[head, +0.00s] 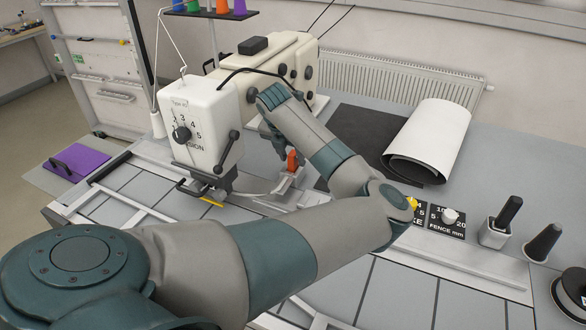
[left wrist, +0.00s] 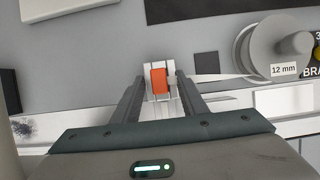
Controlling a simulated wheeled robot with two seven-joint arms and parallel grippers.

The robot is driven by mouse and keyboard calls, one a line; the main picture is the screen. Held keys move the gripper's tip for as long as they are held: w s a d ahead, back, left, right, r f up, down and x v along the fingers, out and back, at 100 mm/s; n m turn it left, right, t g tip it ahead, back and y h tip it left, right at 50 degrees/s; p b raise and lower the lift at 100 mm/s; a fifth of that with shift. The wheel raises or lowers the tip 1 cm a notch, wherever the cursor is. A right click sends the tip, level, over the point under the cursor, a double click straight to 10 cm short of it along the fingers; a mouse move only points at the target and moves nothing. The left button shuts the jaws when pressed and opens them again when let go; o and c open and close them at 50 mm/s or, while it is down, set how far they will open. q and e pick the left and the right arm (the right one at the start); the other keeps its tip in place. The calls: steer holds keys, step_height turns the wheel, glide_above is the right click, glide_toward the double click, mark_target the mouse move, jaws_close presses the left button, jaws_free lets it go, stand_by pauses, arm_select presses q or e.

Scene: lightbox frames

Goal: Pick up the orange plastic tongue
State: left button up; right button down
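The orange plastic tongue (head: 292,161) sits upright in a small pale metal holder (head: 284,184) on the sewing machine's bed, right of the white machine head. In the left wrist view the tongue (left wrist: 159,80) shows as a small orange block in the middle of its light holder (left wrist: 160,100). My left gripper (head: 279,147) points down at it from above. In the left wrist view the two dark fingers of the gripper (left wrist: 160,84) stand apart, one each side of the tongue and holder, with narrow gaps visible. My right gripper is not in view.
The cream sewing machine (head: 203,120) stands close left of the gripper. A rolled white sheet (head: 432,135) lies right on a dark mat (head: 365,136). A fence dial panel (head: 446,222) and black-handled tools (head: 502,220) are at right. A grey disc (left wrist: 270,48) labelled 12 mm is nearby.

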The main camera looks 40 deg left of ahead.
arm_select(q)
jaws_close()
stand_by(0.3)
step_height(320, 180, up, 9)
steer(key=b, duration=0.3)
steer(key=shift+r, duration=0.55)
